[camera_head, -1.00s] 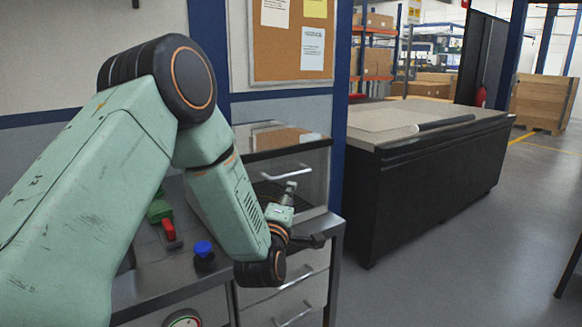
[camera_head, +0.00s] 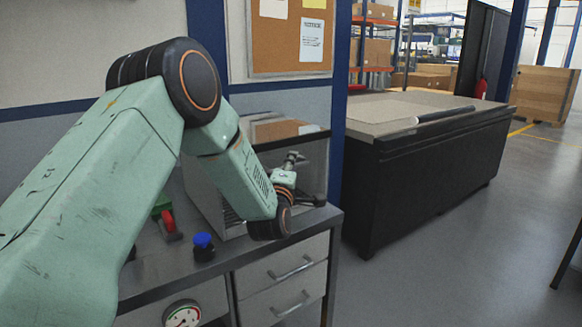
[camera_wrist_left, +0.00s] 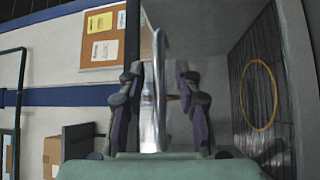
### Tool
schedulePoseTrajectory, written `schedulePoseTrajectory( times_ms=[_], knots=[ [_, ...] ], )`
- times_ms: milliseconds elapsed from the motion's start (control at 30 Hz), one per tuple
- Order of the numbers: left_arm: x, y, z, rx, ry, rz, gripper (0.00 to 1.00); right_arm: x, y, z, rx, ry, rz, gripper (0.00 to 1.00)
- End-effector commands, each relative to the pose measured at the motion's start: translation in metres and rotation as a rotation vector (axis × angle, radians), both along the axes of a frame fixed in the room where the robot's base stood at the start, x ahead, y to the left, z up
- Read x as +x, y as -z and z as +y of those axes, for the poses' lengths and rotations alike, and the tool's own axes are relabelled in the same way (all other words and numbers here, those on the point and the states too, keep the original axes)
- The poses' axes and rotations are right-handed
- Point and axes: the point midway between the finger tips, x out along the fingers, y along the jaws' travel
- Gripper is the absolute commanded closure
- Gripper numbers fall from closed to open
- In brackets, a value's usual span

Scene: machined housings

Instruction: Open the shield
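The shield is the clear cover of the box-like enclosure (camera_head: 312,150) on the metal cabinet; my left arm hides much of it in the head view. Its bright metal bar handle (camera_wrist_left: 160,75) stands upright in the left wrist view. My left gripper (camera_head: 294,160) is at the front of the enclosure. In the left wrist view my left gripper (camera_wrist_left: 158,105) has its two dark fingers apart, one on each side of the handle. A gap shows beside the bar, so the fingers do not appear shut on it. My right gripper is not in view.
A blue knob (camera_head: 203,242), a red-handled green part (camera_head: 168,222) and a gauge (camera_head: 182,316) are on the cabinet (camera_head: 250,249). A dark bench (camera_head: 425,190) stands to the right, with open floor beyond. A yellow ring (camera_wrist_left: 258,95) shows inside the enclosure.

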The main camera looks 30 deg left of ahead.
Motion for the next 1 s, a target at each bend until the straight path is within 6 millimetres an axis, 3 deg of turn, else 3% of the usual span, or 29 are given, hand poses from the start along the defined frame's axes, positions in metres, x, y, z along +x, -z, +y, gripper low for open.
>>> schedulePoseTrajectory(
  times_ms=[100,500,1000],
  knots=[
    [0.0007,0.0002,-0.0004,0.0,0.0,0.0,0.68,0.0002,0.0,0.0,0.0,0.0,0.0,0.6],
    [0.0005,0.0,-0.0004,0.001,0.0,0.0,1.0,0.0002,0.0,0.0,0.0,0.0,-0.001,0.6],
    [0.0006,-0.0013,0.0007,0.0,-0.003,-0.004,1.0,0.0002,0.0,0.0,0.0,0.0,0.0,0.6]
  ],
)
